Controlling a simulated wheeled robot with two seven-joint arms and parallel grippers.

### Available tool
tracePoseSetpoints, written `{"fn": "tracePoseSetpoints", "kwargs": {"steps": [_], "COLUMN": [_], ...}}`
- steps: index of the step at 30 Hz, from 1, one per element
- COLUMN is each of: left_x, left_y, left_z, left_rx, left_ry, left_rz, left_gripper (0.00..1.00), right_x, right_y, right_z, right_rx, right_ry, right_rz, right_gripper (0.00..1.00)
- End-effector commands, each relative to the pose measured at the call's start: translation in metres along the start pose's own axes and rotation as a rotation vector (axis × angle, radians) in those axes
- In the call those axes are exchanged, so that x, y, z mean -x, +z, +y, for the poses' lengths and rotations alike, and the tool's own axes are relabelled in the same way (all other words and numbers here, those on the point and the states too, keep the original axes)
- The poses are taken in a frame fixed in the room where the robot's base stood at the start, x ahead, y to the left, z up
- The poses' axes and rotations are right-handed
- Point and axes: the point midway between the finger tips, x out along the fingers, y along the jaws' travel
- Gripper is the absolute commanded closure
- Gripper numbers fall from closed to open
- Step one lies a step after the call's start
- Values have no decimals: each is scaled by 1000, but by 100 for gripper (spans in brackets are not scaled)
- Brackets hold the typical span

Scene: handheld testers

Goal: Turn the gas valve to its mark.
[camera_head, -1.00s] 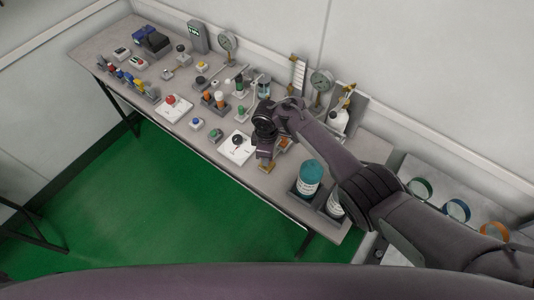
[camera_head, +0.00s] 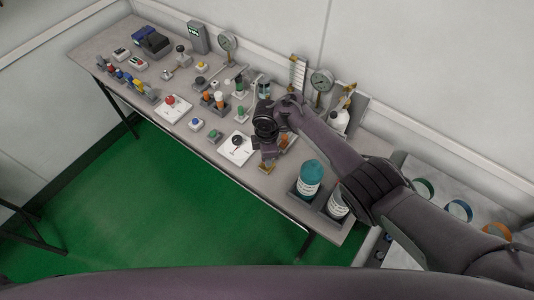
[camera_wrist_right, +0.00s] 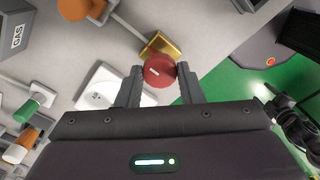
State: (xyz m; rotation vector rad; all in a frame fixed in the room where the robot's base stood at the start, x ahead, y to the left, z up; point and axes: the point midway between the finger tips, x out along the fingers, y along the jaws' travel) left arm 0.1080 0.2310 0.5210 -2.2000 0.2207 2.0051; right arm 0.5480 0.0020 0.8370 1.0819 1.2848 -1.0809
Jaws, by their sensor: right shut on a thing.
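A round red knob (camera_wrist_right: 159,71) with a white line on its face sits on a brass body (camera_wrist_right: 163,44) in the right wrist view. My right gripper (camera_wrist_right: 160,73) has a finger on each side of the knob and is shut on it. A grey box marked GAS (camera_wrist_right: 17,36) stands at the upper left of that view. In the head view my right gripper (camera_head: 267,158) is over the front part of the bench and hides the knob; a brass part (camera_head: 265,169) shows just below it. The knob's target mark cannot be made out. My left gripper is not in view.
A white plate with a black knob (camera_head: 234,152) lies just left of the right gripper. A teal-topped canister (camera_head: 310,174) stands to its right. Gauges (camera_head: 321,80) and a white bottle (camera_head: 339,119) stand behind. Several small testers fill the bench's left part.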

Motion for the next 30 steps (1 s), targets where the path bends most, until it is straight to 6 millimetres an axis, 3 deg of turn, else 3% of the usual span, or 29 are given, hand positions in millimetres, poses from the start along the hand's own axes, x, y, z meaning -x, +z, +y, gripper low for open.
{"fn": "tracePoseSetpoints", "kwargs": {"steps": [4,5,9,20,30], "left_x": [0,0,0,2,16], "left_y": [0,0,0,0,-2], "left_z": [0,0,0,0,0], "left_rx": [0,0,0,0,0], "left_ry": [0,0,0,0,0], "left_rz": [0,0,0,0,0], "left_gripper": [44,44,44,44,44], "right_x": [-2,-2,-2,7,62], "right_y": [0,0,0,-1,-1], "right_z": [-2,-2,-1,0,0], "right_rx": [3,2,2,1,1], "right_ry": [-5,-5,-3,0,-1], "right_rz": [-1,-1,-1,2,2], "right_gripper": [89,62,44,44,44]}}
